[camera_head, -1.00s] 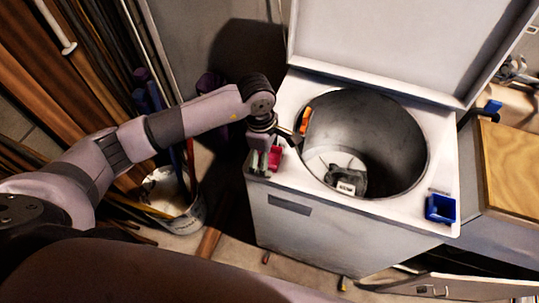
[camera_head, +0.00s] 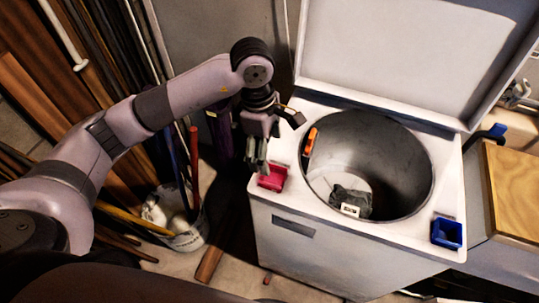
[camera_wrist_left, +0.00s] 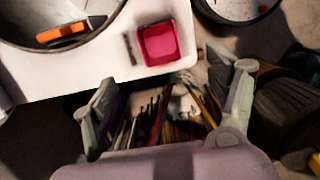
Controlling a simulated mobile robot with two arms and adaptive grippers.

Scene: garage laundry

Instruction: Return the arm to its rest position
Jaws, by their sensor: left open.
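My left gripper (camera_head: 257,165) hangs above the front-left corner of the white top-loading washer (camera_head: 285,255), close to a small red tray (camera_head: 272,178). In the left wrist view its two fingers (camera_wrist_left: 165,110) are spread wide with nothing between them. The red tray (camera_wrist_left: 160,44) lies beyond the fingertips there, apart from them. My left arm reaches in from the left, bent at the elbow. My right gripper is not in view.
The washer's lid (camera_head: 400,55) stands open. Its drum holds a dark item with a white label (camera_head: 351,203) and an orange object (camera_head: 311,142). A blue tray (camera_head: 446,233) sits at the front right. A bucket of poles (camera_head: 183,238) stands left.

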